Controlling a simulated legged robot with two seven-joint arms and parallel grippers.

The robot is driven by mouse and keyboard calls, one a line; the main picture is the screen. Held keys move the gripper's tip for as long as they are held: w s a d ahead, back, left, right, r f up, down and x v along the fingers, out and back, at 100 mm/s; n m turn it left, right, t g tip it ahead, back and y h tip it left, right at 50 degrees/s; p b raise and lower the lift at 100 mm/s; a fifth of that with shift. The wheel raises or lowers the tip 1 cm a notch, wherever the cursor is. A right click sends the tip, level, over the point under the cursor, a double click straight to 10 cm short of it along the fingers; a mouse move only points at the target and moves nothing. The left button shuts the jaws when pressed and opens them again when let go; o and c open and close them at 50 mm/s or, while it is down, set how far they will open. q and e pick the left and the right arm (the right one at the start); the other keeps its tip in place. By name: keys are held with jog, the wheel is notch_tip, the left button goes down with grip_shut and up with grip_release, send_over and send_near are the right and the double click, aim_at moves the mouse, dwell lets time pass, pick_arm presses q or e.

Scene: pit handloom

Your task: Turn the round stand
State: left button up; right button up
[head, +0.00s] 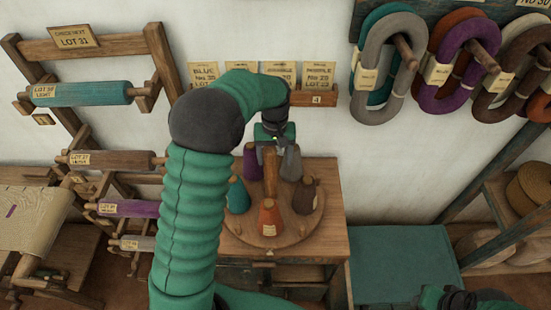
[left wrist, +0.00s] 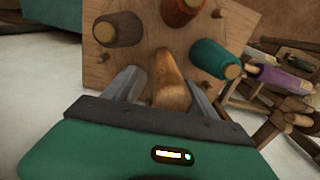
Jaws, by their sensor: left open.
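The round stand (head: 285,238) is a wooden disc on a small wooden table, with an upright wooden post (head: 270,178) in its middle. Cones of yarn stand around the post: orange (head: 268,216), teal (head: 238,196), purple (head: 251,163), grey (head: 291,164) and brown (head: 304,196). My left gripper (head: 270,148) is at the top of the post. In the left wrist view my left gripper (left wrist: 162,82) is open, with one finger on each side of the post (left wrist: 168,72). I cannot tell whether either finger touches it. Part of my right arm shows at the lower right edge; its jaws are unclear.
Yarn rollers on a wooden rack (head: 110,45) stand at the left. A small wooden shelf (head: 315,99) and hanging skeins (head: 385,65) are on the wall. A teal bench top (head: 400,262) lies right of the table. My left arm hides part of the table's left side.

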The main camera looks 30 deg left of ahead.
aim_at(271, 177)
pick_arm(q)
jog(key=shift+s+a+f, duration=0.25)
jog(key=shift+a+f, duration=0.25)
jog(key=shift+f, duration=0.1)
jog(key=shift+s+a+f, duration=0.25)
jog(key=shift+a+f, duration=0.25)
jog(key=shift+f, duration=0.1)
jog(key=shift+a, duration=0.2)
jog(key=shift+w+f, duration=0.1)
jog(key=shift+c, duration=0.8)
jog(key=shift+w+d, duration=0.1)
jog(key=shift+d, duration=0.15)
jog(key=shift+c, duration=1.2)
jog(key=shift+w+d, duration=0.1)
jog(key=shift+d, duration=0.35)
jog(key=c, duration=0.5)
jog(key=shift+c, duration=1.1)
jog(key=shift+a, duration=0.2)
grip_shut()
pick_arm(e)
jog(key=shift+s+a+r, duration=0.25)
jog(key=shift+a+r, duration=0.3)
jog(key=shift+a, duration=0.3)
